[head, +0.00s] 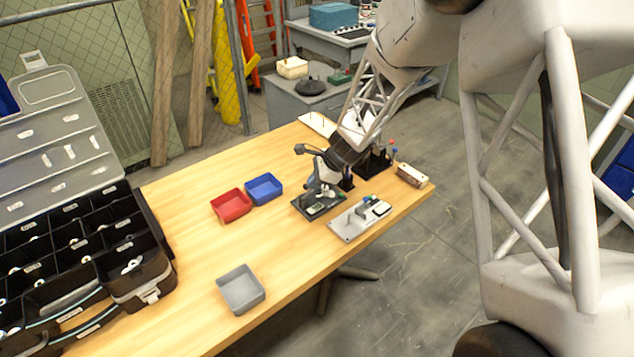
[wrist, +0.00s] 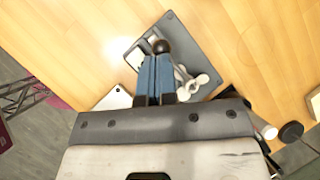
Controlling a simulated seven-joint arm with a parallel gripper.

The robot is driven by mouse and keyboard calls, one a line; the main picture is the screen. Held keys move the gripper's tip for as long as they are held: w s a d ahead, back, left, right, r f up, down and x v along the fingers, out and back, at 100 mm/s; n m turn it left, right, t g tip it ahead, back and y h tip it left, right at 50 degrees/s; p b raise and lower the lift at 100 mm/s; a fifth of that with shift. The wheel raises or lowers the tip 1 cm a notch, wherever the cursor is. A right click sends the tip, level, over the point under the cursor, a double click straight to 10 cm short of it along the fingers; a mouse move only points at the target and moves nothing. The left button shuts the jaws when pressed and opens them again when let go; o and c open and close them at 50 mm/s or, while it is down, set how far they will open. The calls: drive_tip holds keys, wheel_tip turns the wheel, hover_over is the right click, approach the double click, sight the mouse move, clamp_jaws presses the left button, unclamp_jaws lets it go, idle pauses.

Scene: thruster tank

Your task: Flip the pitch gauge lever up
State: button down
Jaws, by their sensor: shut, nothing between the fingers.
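The gauge unit is a dark grey base plate (wrist: 205,60) on the wooden table, with a pale display block (wrist: 134,52) on it. A dark round knob (wrist: 160,46), which looks like the lever's end, shows right at my fingertips in the wrist view. A pale grey forked part (wrist: 188,82) lies just right of my fingers. My gripper (wrist: 154,57) is shut and empty, pointing at the plate. Whether it touches the knob cannot be told.
A light grey panel (head: 347,228) with a small lever stands close beside the unit. A red bin (head: 231,206), a blue bin (head: 264,190) and a grey bin (head: 241,290) sit leftward. An open black organizer case (head: 150,265) fills the left. The table's middle is clear.

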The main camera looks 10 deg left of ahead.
drive_tip(key=shift+s+a+r+n+t+h, duration=0.3)
drive_tip(key=shift+s+a+t+h, duration=0.3)
drive_tip(key=shift+t+h, duration=0.35)
drive_tip(key=shift+s+a+h, duration=0.15)
drive_tip(key=shift+s+h, duration=0.05)
drive_tip(key=shift+h, duration=0.05)
drive_tip(key=shift+s+a, duration=0.65)
idle(1.3)
drive_tip(key=shift+s+a+f+t+h, duration=0.15)
drive_tip(key=shift+s+a+t+h, duration=0.3)
drive_tip(key=shift+t, duration=0.3)
idle(1.4)
drive_tip(key=shift+s+a+f, duration=0.15)
drive_tip(key=shift+s+a, duration=0.05)
drive_tip(key=shift+a, duration=0.05)
idle(1.1)
drive_tip(key=shift+s+a+f, duration=0.5)
drive_tip(key=shift+s+a, duration=0.05)
drive_tip(key=shift+s, duration=0.05)
drive_tip(key=shift+r, duration=0.25)
